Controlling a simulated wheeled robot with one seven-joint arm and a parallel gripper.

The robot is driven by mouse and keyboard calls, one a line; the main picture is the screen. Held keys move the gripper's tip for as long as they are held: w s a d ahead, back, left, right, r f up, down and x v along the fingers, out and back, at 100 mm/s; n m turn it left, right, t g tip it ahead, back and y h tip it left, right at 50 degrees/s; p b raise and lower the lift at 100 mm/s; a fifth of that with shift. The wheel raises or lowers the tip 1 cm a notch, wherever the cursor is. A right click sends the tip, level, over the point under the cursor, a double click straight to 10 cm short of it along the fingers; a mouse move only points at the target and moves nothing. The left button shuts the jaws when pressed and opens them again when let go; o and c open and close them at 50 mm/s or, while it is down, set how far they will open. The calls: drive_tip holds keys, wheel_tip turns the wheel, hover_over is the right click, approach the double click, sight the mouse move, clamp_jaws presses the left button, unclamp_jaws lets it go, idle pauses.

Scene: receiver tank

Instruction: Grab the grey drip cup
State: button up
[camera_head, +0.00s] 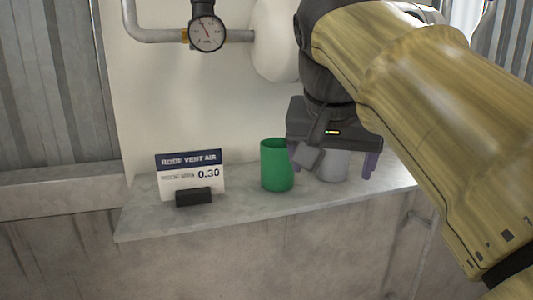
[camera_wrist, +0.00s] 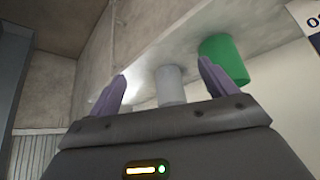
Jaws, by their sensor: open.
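The grey drip cup (camera_head: 333,165) stands on the concrete ledge, partly hidden behind my gripper in the head view. My gripper (camera_head: 336,163) is open, with one finger on each side of the cup in the picture. In the wrist view my gripper (camera_wrist: 162,80) has empty room between each finger and the cup. I cannot tell how far the cup lies between the fingertips in depth.
A green cup (camera_head: 277,165) stands just left of the grey cup; it also shows in the wrist view (camera_wrist: 224,60). A sign (camera_head: 190,175) on a black base stands further left. The concrete ledge (camera_head: 245,208) has a front edge. A gauge (camera_head: 207,34) and pipe are above.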

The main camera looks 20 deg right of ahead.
drive_tip(key=shift+w, duration=0.15)
drive_tip(key=shift+r, duration=0.1)
drive_tip(key=p, duration=0.9)
approach(333, 157)
drive_tip(key=w+d+f, duration=0.1)
drive_tip(key=w+f, duration=0.1)
drive_tip(key=f, duration=0.1)
drive_tip(key=w+d+f, duration=0.1)
drive_tip(key=w, duration=0.1)
drive_tip(key=shift+d+f, duration=0.25)
drive_tip(key=shift+d, duration=0.05)
drive_tip(key=shift+w+f, duration=0.1)
drive_tip(key=shift+w, duration=0.15)
drive_tip(key=shift+a, duration=0.1)
